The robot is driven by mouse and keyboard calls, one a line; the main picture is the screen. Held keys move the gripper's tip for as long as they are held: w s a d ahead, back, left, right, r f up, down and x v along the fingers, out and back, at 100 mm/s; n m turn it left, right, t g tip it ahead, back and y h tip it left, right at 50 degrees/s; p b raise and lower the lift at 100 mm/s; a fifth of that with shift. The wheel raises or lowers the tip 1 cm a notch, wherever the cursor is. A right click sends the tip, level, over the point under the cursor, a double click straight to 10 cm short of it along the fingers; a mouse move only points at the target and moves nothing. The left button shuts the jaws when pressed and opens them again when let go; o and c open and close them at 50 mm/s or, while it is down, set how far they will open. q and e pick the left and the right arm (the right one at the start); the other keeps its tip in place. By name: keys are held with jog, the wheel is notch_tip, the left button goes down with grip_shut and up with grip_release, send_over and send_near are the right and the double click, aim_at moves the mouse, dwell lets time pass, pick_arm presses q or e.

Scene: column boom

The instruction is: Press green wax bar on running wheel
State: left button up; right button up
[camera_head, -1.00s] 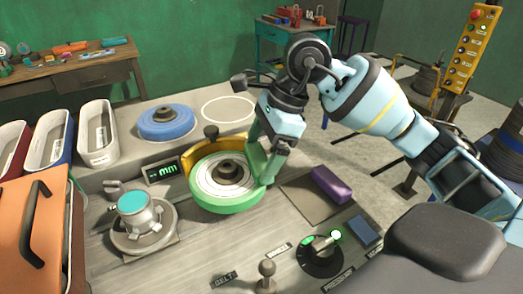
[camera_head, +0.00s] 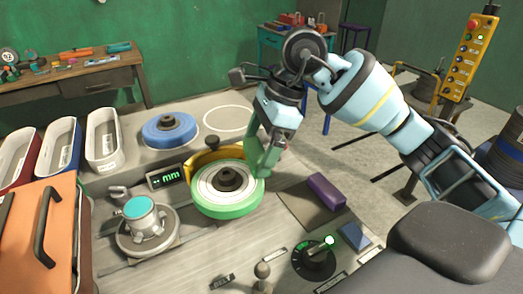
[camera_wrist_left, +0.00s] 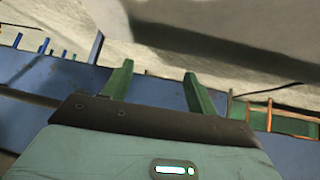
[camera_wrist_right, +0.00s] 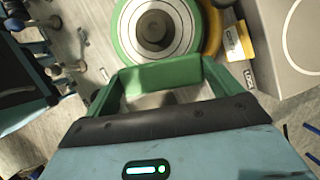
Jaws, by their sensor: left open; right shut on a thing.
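The wheel (camera_head: 215,211) has a green rim and a pale face around a dark hub, and lies flat on the bench. I cannot tell whether it spins. My right gripper (camera_head: 261,168) is at the wheel's right edge, shut on the green wax bar (camera_wrist_right: 160,76). In the right wrist view the bar spans the two green fingers, right beside the wheel's rim (camera_wrist_right: 124,45); contact is hard to tell. In the head view the bar blends with the green fingers. My left gripper (camera_wrist_left: 157,88) is open and empty in its wrist view, and not in the head view.
A yellow guard (camera_head: 205,157) curves behind the wheel. A blue wheel (camera_head: 169,130) lies behind it. A purple bar (camera_head: 326,190) and a dial with a lit green light (camera_head: 315,258) are at the right. A metal pot (camera_head: 141,222) stands at the left.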

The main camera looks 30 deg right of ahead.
jog(key=shift+r+p, duration=0.5)
jog(key=shift+r, duration=0.9)
jog(key=shift+r+p, duration=0.3)
jog(key=shift+r, duration=0.45)
pick_arm(q)
jog(key=shift+w+r+t, duration=0.15)
jog(key=shift+w+r, duration=0.3)
jog(key=shift+r, duration=0.2)
jog(key=shift+w+r+t, duration=0.15)
jog(key=shift+w+r, duration=0.25)
jog(key=shift+r, duration=0.2)
